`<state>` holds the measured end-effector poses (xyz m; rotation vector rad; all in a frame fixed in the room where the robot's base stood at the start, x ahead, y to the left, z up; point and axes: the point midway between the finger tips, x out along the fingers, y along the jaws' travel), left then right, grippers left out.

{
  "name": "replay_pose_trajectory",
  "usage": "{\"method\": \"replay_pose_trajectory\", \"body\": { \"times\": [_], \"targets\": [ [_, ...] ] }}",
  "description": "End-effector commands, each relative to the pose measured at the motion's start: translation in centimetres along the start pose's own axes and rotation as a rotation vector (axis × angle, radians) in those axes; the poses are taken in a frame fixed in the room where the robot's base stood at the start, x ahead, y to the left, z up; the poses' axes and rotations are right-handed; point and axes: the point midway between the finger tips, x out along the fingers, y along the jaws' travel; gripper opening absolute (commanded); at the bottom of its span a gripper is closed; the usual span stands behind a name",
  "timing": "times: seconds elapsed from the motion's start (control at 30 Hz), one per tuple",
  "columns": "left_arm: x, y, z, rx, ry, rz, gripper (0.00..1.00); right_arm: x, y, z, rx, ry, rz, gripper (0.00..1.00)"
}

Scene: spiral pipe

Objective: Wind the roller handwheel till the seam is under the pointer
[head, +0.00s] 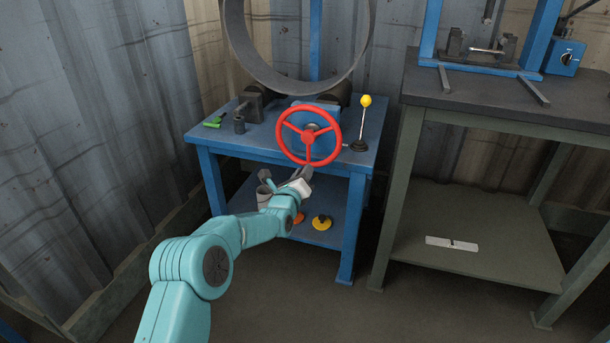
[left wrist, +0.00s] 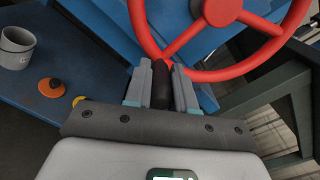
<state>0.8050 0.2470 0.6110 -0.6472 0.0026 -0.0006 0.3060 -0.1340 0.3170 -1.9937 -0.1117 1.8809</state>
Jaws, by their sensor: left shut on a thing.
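The red handwheel (head: 308,137) is mounted on the front of the blue roller stand, with three spokes and a dark grip at its lower rim. My left gripper (head: 304,175) is at the bottom of the wheel. In the left wrist view my left gripper (left wrist: 161,88) is shut on the black handle (left wrist: 161,82) of the handwheel, with a finger on each side. A large grey pipe ring (head: 243,58) stands upright on dark rollers (head: 334,95) behind the wheel; its top is cut off. I cannot make out a seam or a pointer. My right gripper is not in view.
The blue table (head: 354,150) carries a lever with a yellow knob (head: 366,101) right of the wheel and a green tool (head: 215,121) at left. A cup (left wrist: 16,48) and an orange disc (left wrist: 52,88) sit on its lower shelf. A grey-green bench (head: 470,100) stands at right.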

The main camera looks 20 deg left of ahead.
Motion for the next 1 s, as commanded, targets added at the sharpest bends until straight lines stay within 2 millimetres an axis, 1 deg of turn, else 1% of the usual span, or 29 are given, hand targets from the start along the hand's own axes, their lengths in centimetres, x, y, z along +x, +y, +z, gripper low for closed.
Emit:
{"method": "replay_pose_trajectory", "body": {
  "times": [0.03, 0.43, 0.47, 0.5, 0.53, 0.87, 1.0],
  "targets": [
    [0.0, 0.0, 0.4, 0.005, -0.008, -0.002, 0.0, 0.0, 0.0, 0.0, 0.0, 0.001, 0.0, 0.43],
    [-0.1, 0.0, 0.6, 0.009, -0.012, -0.003, 0.0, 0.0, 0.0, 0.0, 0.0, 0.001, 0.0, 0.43],
    [-0.1, 0.0, 0.6, 0.009, -0.012, -0.003, 0.31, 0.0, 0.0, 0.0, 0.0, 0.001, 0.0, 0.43],
    [-0.1, -0.1, 0.6, 0.009, -0.012, -0.003, 0.44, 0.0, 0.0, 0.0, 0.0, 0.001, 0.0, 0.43],
    [-0.1, -0.1, 0.6, 0.009, -0.011, -0.003, 0.49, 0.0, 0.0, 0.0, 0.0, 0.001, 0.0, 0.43],
    [-0.3, 0.0, 0.4, 0.009, -0.006, -0.002, 0.49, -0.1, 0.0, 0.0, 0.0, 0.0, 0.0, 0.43],
    [-1.4, -0.1, 0.5, 0.009, -0.004, -0.002, 0.49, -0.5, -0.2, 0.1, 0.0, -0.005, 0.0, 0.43]
  ]
}}
